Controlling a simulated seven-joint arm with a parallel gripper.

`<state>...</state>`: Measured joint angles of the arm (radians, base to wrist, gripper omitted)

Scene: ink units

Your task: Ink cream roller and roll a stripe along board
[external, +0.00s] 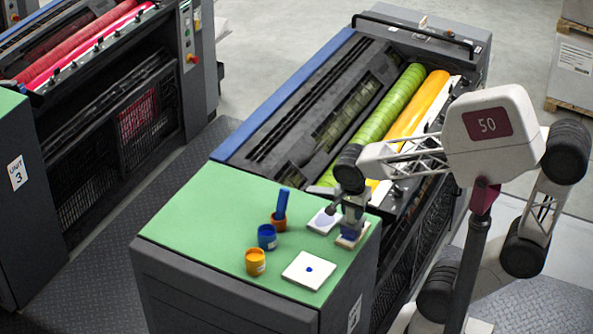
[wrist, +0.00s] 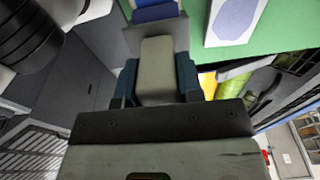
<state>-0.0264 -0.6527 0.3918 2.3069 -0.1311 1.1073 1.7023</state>
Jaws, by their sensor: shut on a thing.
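My gripper (external: 353,216) points down at the right front corner of the green top. In the wrist view its teal fingers are shut on a cream handle (wrist: 158,70), which I take as the cream roller's. A grey part and a blue part (wrist: 155,12) show beyond the handle; their exact form is unclear. The slab with a lavender ink patch (external: 322,221) is just left of the gripper. A white board (external: 300,279) with one blue spot lies nearer the front edge.
The press with green (external: 385,110) and yellow rollers lies behind. The left of the green top (external: 200,225) is clear.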

